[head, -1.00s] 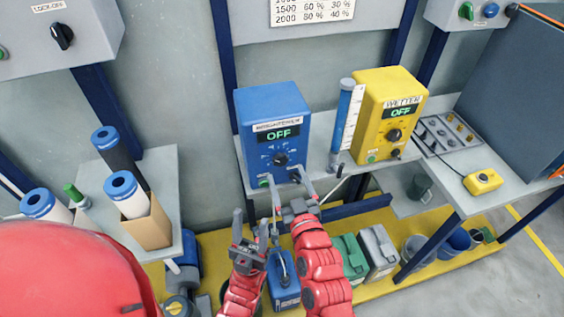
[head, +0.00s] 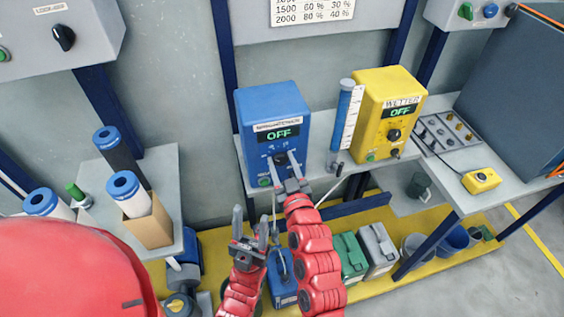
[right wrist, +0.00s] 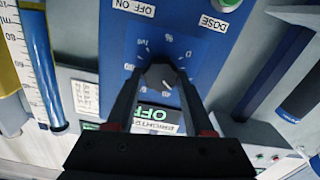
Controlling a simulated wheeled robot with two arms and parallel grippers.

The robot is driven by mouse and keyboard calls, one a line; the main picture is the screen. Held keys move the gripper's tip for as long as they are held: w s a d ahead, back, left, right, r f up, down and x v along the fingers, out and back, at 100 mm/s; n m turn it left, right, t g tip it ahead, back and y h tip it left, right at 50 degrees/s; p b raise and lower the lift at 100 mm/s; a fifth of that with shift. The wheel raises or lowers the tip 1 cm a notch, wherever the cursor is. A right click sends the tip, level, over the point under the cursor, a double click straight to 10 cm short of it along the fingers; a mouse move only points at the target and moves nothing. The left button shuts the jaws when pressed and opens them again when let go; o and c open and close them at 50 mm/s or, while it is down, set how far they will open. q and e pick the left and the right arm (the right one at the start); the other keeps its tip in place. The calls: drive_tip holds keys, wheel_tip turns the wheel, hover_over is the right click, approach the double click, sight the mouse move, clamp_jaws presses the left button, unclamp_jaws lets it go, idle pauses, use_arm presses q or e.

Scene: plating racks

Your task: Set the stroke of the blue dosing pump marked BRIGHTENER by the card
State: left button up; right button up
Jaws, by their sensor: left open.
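The blue dosing pump (head: 271,103) stands on the middle shelf; its label is blurred in the head view and its display reads OFF. Its dark stroke knob (head: 280,159) sits under the display, and the knob (right wrist: 160,77) with its ring of white marks shows upside down in the right wrist view. My right gripper (head: 280,165) is at the knob, its fingers (right wrist: 161,78) apart on either side of it; I cannot tell whether they touch it. My left gripper (head: 254,222) is open and empty, lower, in front of the shelf. The card (head: 312,10) on the wall shows several percentage rows, its top cut off.
A left side table (head: 165,170) holds blue-capped cartridges. Canisters (head: 378,250) and buckets stand on the yellow lower platform.

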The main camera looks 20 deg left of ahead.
clamp_jaws()
drive_tip(key=shift+f+m+b, duration=0.25)
drive_tip(key=shift+m+b, duration=0.7)
drive_tip(key=shift+m, duration=0.15)
drive_tip(key=shift+d+m, duration=0.1)
drive_tip(key=shift+m, duration=0.7)
drive_tip(key=shift+r+m+b, duration=0.25)
drive_tip(key=shift+m+b, duration=0.1)
drive_tip(key=shift+m, duration=0.45)
drive_tip(key=o, duration=0.9)
unclamp_jaws()
drive_tip(key=shift+c, duration=0.2)
